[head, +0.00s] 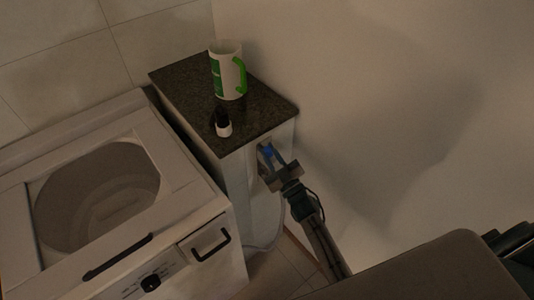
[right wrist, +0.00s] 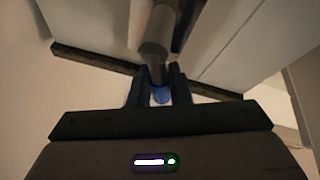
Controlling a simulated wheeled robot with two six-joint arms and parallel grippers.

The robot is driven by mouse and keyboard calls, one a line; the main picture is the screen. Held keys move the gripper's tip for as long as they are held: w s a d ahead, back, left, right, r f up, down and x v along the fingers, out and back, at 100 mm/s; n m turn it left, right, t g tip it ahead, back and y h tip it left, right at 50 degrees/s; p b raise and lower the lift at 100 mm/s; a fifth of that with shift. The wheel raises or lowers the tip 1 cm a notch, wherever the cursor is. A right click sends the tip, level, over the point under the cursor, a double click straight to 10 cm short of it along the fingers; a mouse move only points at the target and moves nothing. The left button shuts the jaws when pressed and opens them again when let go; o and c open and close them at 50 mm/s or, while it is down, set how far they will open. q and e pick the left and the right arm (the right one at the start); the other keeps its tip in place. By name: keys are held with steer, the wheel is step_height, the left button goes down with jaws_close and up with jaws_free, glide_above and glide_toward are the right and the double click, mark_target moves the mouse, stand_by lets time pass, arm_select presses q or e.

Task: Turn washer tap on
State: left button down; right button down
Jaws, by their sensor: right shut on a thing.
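The washer (head: 215,210) stands at the left in the head view, with its round drum opening (head: 98,195) showing on top. The tap's blue handle (head: 267,151) is on the front side of the narrow cabinet beside the washer. In the right wrist view the blue handle (right wrist: 160,95) sits between the fingers, with a grey tap body (right wrist: 154,50) just beyond it. My right gripper (right wrist: 159,82) is shut on the blue handle; it also shows in the head view (head: 270,160). Most of the tap is hidden by the gripper in the head view. My left gripper is in neither view.
The narrow cabinet has a dark stone top (head: 180,83). A white and green mug (head: 228,75) and a small black and white bottle (head: 223,124) stand on it. A pale hose (head: 265,246) runs near the floor. A bare wall is at the right.

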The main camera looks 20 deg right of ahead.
steer(key=shift+w+d+r+m+h+p, duration=0.1)
steer(key=shift+d+m+h+p, duration=0.15)
steer(key=shift+m+h, duration=0.6)
steer(key=shift+w+d+f+m+h+p, duration=0.1)
steer(key=shift+d+m+h+p, duration=0.2)
steer(key=shift+m, duration=0.9)
steer(key=shift+w+d+r+m+h+p, duration=0.1)
steer(key=shift+d+m+h+p, duration=0.1)
steer(key=shift+m+h, duration=0.65)
steer(key=shift+m, duration=0.4)
steer(key=c, duration=1.4)
jaws_free()
steer(key=shift+c, duration=0.2)
steer(key=shift+o, duration=0.5)
steer(key=shift+s, duration=0.1)
